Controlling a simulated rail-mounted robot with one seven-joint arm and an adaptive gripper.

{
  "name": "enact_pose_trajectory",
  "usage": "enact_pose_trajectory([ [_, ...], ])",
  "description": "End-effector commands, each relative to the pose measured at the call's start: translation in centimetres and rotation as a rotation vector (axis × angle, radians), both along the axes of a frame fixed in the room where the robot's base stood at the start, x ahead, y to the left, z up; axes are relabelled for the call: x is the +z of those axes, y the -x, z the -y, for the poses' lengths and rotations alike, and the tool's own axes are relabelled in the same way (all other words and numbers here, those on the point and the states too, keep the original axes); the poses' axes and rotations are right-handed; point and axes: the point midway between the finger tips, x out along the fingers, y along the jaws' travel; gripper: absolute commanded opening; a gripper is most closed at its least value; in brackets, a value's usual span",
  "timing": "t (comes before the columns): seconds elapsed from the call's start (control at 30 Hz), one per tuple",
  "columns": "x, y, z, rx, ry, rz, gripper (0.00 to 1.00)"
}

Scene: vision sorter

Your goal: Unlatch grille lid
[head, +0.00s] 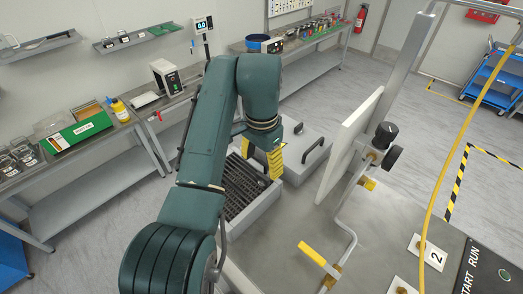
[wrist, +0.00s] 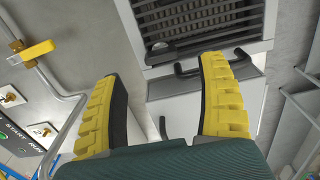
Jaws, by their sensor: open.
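A machine unit with a dark slatted grille (head: 240,190) sits in the bench below my gripper. The grille also fills the top of the wrist view (wrist: 190,28). Beside it in the head view is a grey panel (head: 305,158) with dark bar handles. A dark bar handle (wrist: 215,63) crosses the grille's near edge in the wrist view, partly behind my right-hand finger. I cannot tell which part is the latch. My gripper (head: 272,158) has yellow ribbed fingers, hangs above the grille side and is open and empty. Its fingers stand wide apart in the wrist view (wrist: 160,72).
A white upright panel (head: 345,150) and a bent pipe with a yellow lever (head: 318,254) stand right of the grille. A yellow hose (head: 452,170) hangs at the right. A side bench with a green box (head: 85,130) runs along the left wall.

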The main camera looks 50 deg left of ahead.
Motion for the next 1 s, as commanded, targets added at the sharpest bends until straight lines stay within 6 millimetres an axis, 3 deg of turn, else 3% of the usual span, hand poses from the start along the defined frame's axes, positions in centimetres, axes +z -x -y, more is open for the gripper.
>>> enact_pose_trajectory([
  [0.03,1.6,-0.1,0.0,0.000,-0.002,0.003,0.74],
  [0.1,3.0,0.0,0.0,0.000,-0.001,0.001,0.74],
  [0.3,5.0,0.0,0.0,0.000,0.000,-0.001,0.74],
  [1.0,5.2,0.0,-0.1,0.001,0.000,-0.001,0.74],
])
